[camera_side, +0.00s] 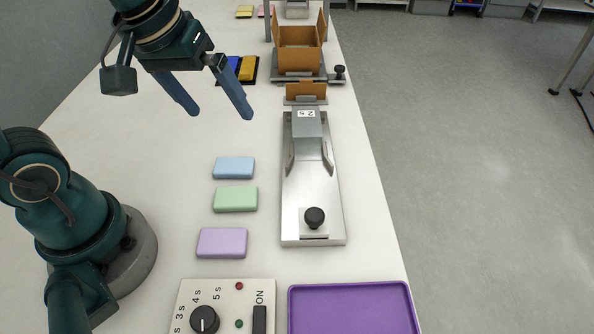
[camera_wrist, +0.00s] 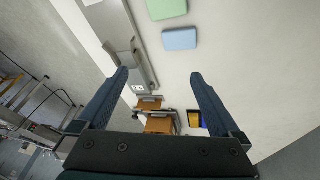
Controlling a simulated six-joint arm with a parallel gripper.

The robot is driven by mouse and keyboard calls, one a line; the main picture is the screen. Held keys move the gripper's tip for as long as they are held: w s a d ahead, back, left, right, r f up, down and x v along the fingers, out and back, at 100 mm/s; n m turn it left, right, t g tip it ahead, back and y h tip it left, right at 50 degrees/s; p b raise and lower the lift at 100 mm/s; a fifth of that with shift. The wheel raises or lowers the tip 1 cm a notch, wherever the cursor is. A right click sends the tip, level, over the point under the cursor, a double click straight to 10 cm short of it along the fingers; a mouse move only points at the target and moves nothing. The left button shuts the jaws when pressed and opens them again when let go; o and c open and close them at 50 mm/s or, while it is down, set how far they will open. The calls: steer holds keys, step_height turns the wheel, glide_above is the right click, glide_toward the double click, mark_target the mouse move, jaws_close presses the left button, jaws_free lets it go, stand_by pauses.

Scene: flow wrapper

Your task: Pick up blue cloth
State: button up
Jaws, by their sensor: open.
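The blue cloth (camera_side: 234,168) is a flat, light-blue rounded block lying on the white table, at the far end of a row of three. It also shows at the top of the wrist view (camera_wrist: 179,40). My gripper (camera_side: 221,116) is open and empty, raised above the table beyond the blue cloth in the side view. In the wrist view its two fingers (camera_wrist: 159,76) are wide apart, with bare table and part of the metal fixture between them. Nothing touches the blue cloth.
A green cloth (camera_side: 236,199) and a purple cloth (camera_side: 222,242) lie nearer the camera. A metal sealing fixture (camera_side: 293,215) stands to the right. A control box (camera_side: 254,290) and a purple tray (camera_side: 292,318) are in front. An open cardboard box (camera_side: 298,57) stands behind.

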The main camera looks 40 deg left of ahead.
steer(key=w+a+f+n+g, duration=0.2)
steer(key=w+f, duration=0.1)
steer(key=f, duration=0.2)
steer(key=n+g, duration=0.1)
steer(key=g, duration=0.1)
glide_above(234, 165)
steer(key=f, duration=0.4)
steer(key=shift+w+f, duration=0.15)
steer(key=shift+w, duration=0.05)
steer(key=shift+s+f, duration=0.2)
steer(key=shift+f, duration=2.75)
steer(key=shift+c, duration=0.3)
steer(key=c, duration=0.9)
